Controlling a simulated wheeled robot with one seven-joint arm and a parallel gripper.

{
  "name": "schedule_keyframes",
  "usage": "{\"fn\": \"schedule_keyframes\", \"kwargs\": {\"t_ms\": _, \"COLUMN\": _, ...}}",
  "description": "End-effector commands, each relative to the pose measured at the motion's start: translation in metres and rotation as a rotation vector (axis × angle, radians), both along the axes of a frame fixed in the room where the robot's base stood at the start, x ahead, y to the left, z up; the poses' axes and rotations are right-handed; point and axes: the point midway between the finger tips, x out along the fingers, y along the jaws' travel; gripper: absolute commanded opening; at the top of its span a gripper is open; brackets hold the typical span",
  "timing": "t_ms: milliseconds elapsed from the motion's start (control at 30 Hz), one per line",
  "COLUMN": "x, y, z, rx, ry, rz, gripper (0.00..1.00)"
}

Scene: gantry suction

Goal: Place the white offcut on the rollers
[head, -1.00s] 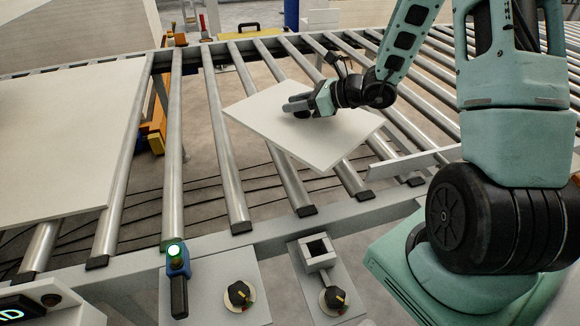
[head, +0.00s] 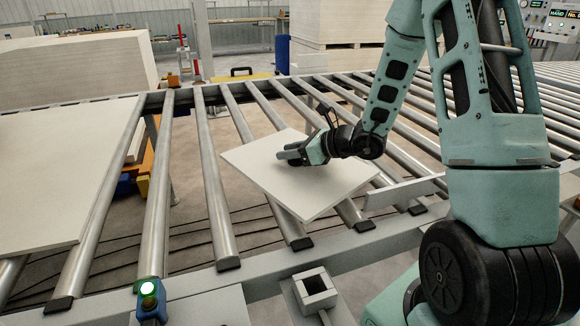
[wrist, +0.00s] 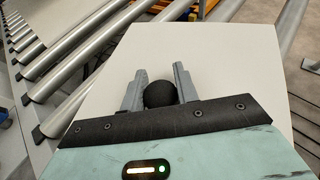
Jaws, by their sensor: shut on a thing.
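The white offcut (head: 325,190) is a flat, pale square panel in the middle of the head view. It lies over the rollers (head: 213,180), turned at an angle to them; whether it fully rests on them I cannot tell. My gripper (head: 288,155) is at the panel's upper face, shut on a black round knob. The wrist view shows the dark knob (wrist: 160,94) between the two grey fingers (wrist: 158,88), with the offcut (wrist: 215,55) spreading beneath and beyond them. What joins the knob to the panel is hidden.
A large white board (head: 60,170) lies on the rollers at left. A metal rail (head: 405,192) stands just right of the offcut. A post with a green light (head: 149,298) and a square metal socket (head: 314,290) are at the front edge. Bare rollers lie between board and offcut.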

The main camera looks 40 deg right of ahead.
Motion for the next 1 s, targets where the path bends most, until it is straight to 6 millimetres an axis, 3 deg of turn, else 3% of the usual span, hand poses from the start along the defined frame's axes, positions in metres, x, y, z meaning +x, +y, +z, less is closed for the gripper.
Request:
{"fn": "schedule_keyframes", "kwargs": {"t_ms": 300, "x": 0.000, "y": 0.000, "z": -0.037, "rx": 0.001, "ry": -0.002, "rz": -0.001, "gripper": 0.00}}
{"fn": "schedule_keyframes", "kwargs": {"t_ms": 733, "x": 0.000, "y": 0.000, "z": -0.042, "rx": 0.000, "ry": -0.003, "rz": -0.001, "gripper": 0.00}}
{"fn": "schedule_keyframes", "kwargs": {"t_ms": 767, "x": 0.000, "y": 0.000, "z": -0.042, "rx": 0.000, "ry": 0.000, "rz": 0.000, "gripper": 0.38}}
{"fn": "schedule_keyframes", "kwargs": {"t_ms": 800, "x": 0.000, "y": 0.000, "z": -0.041, "rx": 0.001, "ry": 0.000, "rz": 0.000, "gripper": 0.49}}
{"fn": "schedule_keyframes", "kwargs": {"t_ms": 1000, "x": 0.000, "y": 0.000, "z": -0.041, "rx": 0.001, "ry": 0.000, "rz": 0.000, "gripper": 0.52}}
